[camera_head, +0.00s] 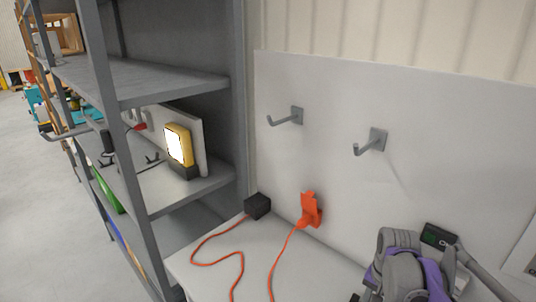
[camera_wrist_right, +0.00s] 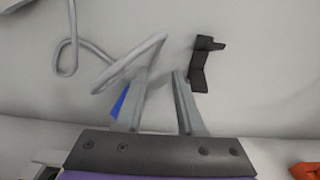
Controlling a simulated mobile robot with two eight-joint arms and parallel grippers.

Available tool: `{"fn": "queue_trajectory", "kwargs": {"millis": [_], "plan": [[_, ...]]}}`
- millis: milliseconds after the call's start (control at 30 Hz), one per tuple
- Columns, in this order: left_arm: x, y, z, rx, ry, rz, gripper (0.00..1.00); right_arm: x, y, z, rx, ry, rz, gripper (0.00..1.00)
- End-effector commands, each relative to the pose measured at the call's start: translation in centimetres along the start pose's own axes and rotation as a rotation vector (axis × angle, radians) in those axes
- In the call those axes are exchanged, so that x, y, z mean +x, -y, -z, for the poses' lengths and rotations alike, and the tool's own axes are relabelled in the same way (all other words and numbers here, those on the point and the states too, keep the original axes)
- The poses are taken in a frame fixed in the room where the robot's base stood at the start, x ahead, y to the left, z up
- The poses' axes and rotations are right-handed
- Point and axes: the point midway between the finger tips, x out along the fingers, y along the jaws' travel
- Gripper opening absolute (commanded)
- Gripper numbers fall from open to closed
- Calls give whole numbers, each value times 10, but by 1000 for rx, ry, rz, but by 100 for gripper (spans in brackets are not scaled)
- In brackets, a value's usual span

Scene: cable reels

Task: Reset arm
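My right arm (camera_head: 405,272), grey and purple, shows at the lower right of the head view, in front of the white panel; its fingers cannot be made out there. In the right wrist view my right gripper (camera_wrist_right: 161,82) has its two grey fingers apart with nothing clearly held between them. A looped grey cable (camera_wrist_right: 92,45) runs behind the left finger, against a pale surface. A dark bracket (camera_wrist_right: 203,65) is just beyond the right fingertip. A small blue piece (camera_wrist_right: 120,102) shows beside the left finger. My left gripper is in neither view.
The white panel (camera_head: 330,120) carries two grey hooks (camera_head: 285,117). An orange plug-like piece (camera_head: 310,210) and black box (camera_head: 257,206) sit by the worktop (camera_head: 195,270), with orange cord (camera_head: 240,262). A grey shelf rack (camera_head: 160,80) holding a lit yellow lamp (camera_head: 179,146) stands left.

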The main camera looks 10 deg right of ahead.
Motion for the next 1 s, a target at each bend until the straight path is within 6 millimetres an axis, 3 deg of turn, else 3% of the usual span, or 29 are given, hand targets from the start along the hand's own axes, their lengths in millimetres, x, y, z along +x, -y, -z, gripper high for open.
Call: {"fn": "queue_trajectory", "kwargs": {"millis": [300, 600, 800, 1000], "plan": [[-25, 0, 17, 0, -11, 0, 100, -30, 7, -77, -303, -137, 79, 38], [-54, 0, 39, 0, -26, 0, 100, -38, 0, -159, -678, -330, 167, 38], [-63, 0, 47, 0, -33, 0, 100, -34, -5, -184, -818, -413, 196, 38], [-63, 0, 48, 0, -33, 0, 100, -31, -6, -188, -846, -431, 201, 38]]}}
